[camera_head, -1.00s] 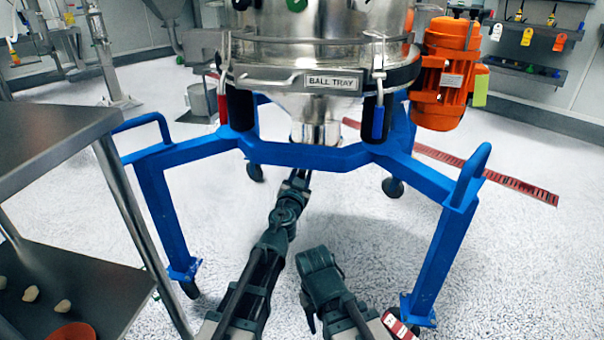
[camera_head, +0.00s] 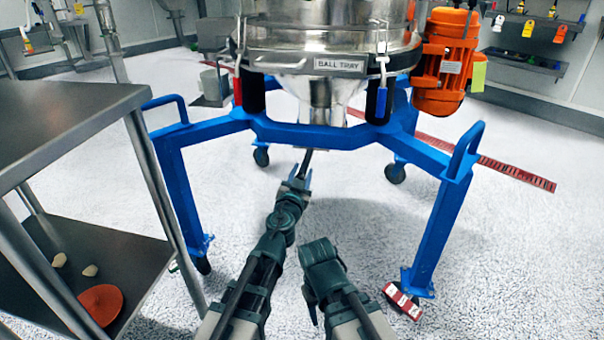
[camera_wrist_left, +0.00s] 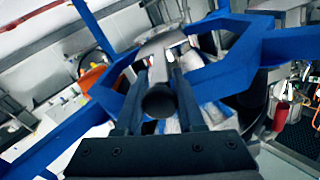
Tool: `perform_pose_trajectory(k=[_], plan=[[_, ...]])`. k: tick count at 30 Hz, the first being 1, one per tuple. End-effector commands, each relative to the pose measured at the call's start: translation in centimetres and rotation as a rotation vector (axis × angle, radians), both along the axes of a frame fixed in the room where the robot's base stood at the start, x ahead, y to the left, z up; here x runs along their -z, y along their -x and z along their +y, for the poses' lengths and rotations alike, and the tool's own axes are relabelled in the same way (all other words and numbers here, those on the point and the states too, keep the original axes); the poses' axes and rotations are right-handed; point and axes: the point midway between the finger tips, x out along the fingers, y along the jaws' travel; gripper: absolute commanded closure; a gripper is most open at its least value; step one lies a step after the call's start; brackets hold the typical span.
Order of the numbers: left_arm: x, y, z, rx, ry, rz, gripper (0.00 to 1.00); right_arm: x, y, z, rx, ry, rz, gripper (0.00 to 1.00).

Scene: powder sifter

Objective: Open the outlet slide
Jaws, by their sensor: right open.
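The sifter's steel outlet (camera_head: 322,110) hangs below the ball tray, behind the blue frame's crossbar. A dark slide handle (camera_head: 306,163) comes out from under the crossbar towards me. My left gripper (camera_head: 300,179) is at the handle's near end, below the crossbar. In the left wrist view the handle's round dark end (camera_wrist_left: 158,101) sits between the fingers of the left gripper (camera_wrist_left: 163,70), which appear closed against its sides. The slide plate is partly hidden by the frame and fingers. My right gripper (camera_head: 308,312) is low and empty, clear of the sifter, with its jaws open.
The blue frame (camera_head: 318,137) stands close around the left arm's reach, with legs at both sides. A steel table (camera_head: 60,122) with a lower shelf is at the left. An orange motor (camera_head: 442,62) is at the right. Open floor lies beneath the frame.

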Motion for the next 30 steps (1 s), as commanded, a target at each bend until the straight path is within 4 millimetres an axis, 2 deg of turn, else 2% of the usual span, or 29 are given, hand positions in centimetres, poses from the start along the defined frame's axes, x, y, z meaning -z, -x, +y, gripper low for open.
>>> perform_pose_trajectory(k=[1,5,19,23,30], plan=[[0.0,0.0,0.0,0.001,0.000,0.000,0.55,0.0,0.0,0.0,0.000,0.000,0.000,0.50],[0.0,0.0,0.0,0.000,0.000,0.000,0.32,0.0,0.0,0.0,0.000,0.000,0.000,0.50],[0.0,0.6,0.2,0.000,0.000,0.000,0.32,0.0,0.0,0.0,0.000,0.000,0.000,0.50],[0.0,1.8,0.6,-0.001,0.000,0.000,0.32,0.0,0.0,0.0,0.000,0.000,0.000,0.50],[0.0,5.1,1.9,-0.002,0.000,0.000,0.32,0.0,0.0,0.0,0.000,0.000,0.000,0.50]])
